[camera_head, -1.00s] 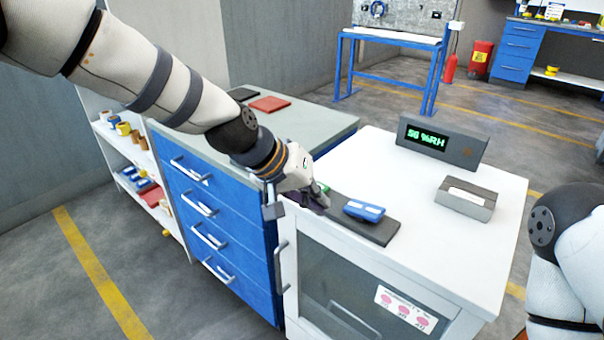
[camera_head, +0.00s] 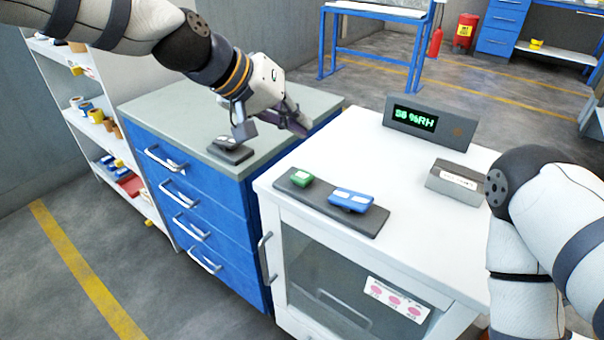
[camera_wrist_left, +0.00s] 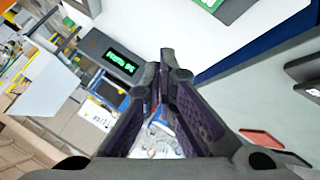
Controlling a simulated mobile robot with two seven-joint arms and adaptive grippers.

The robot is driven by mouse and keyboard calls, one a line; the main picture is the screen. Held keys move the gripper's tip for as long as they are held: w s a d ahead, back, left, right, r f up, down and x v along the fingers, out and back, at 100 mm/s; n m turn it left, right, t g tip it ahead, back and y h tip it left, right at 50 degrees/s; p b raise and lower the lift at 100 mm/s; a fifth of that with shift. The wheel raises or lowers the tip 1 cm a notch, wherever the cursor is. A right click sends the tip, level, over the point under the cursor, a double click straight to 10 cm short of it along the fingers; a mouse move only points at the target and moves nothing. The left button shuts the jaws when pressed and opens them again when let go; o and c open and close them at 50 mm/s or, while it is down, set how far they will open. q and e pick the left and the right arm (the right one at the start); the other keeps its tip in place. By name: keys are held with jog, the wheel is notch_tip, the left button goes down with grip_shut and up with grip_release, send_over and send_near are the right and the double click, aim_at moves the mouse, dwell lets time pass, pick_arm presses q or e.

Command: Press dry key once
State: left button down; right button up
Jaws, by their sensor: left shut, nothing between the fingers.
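A dark key pad (camera_head: 368,222) lies along the near left part of the white cabinet top. It carries a small green key (camera_head: 301,178) and a wider blue key (camera_head: 351,200). I cannot read which is marked dry. A grey display unit (camera_head: 428,123) shows green digits ending in %RH; it also shows in the left wrist view (camera_wrist_left: 112,55). My left gripper (camera_head: 300,122) is shut and empty, raised behind and to the left of the green key, apart from both keys. My right gripper is out of view.
A grey block with a white label (camera_head: 459,182) stands on the cabinet's right side, near my right arm. A grey-topped blue drawer bench (camera_head: 190,138) adjoins on the left, with a small dark device (camera_head: 232,149) on it. The middle of the white top (camera_head: 385,163) is clear.

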pick_arm(q)
jog(key=b, duration=0.1)
send_over(299, 173)
notch_tip(299, 173, down, 5)
jog(key=shift+f, duration=1)
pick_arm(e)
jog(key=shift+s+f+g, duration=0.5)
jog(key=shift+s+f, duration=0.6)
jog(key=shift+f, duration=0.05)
pick_arm(q)
jog(key=shift+f, duration=0.45)
jog(key=shift+f+b, duration=0.35)
jog(key=shift+f, duration=0.3)
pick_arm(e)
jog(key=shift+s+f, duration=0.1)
pick_arm(q)
jog(key=shift+r, duration=0.15)
jog(key=shift+r+p, duration=0.4)
jog(key=shift+r, duration=0.55)
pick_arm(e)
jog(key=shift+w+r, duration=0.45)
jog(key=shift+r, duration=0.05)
